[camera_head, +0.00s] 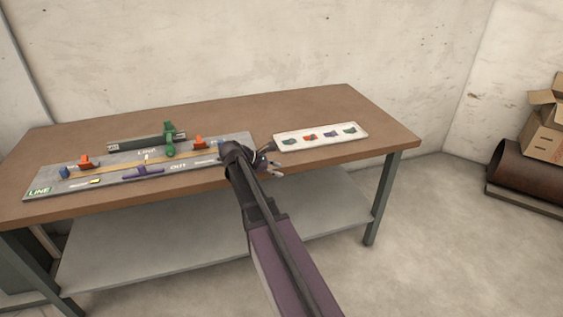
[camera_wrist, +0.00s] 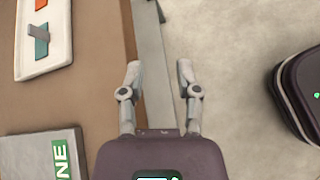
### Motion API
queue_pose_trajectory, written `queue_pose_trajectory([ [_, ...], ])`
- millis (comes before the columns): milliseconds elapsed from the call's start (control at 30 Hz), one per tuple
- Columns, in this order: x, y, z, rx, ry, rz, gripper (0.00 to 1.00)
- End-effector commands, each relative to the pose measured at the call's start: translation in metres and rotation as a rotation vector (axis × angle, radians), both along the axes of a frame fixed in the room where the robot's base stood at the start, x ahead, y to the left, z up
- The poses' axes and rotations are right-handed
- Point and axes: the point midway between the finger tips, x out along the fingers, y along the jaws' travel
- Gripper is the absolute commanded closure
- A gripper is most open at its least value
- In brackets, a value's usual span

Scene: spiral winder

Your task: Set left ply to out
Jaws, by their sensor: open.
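A grey board (camera_head: 215,164) lies on the bench, with printed words that seem to include "LINE" and "OUT". It carries a left orange piece (camera_head: 86,161), a right orange piece (camera_head: 199,142), a purple piece (camera_head: 143,171) and a tall green piece (camera_head: 170,137). I cannot tell for sure which part is the left ply. My gripper (camera_head: 273,164) is open and empty beyond the board's right end, near the bench's front edge. In the wrist view the gripper (camera_wrist: 158,78) points along that edge, with a board corner (camera_wrist: 30,155) at lower left. My arm hides part of the board's right end.
A white tray (camera_head: 361,131) with several small coloured pieces lies right of the board. The brown bench top (camera_head: 290,107) is clear behind both. A grey lower shelf (camera_head: 160,256) is under the bench. Cardboard boxes (camera_head: 545,135) and a brown roll (camera_head: 515,175) stand at far right.

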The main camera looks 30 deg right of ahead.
Motion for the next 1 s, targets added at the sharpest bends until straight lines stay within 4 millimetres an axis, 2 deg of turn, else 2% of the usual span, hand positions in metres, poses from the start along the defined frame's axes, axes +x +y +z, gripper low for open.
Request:
queue_pose_trajectory([
  [367,-0.027,0.044,-0.025,0.141,-0.201,-0.118,0.57],
  [533,-0.045,0.075,-0.039,0.238,-0.313,-0.211,0.57],
  [667,-0.067,0.110,-0.052,0.348,-0.424,-0.332,0.57],
  [800,-0.094,0.155,-0.065,0.485,-0.539,-0.515,0.57],
  [1000,-0.129,0.212,-0.075,0.642,-0.631,-0.778,0.57],
])
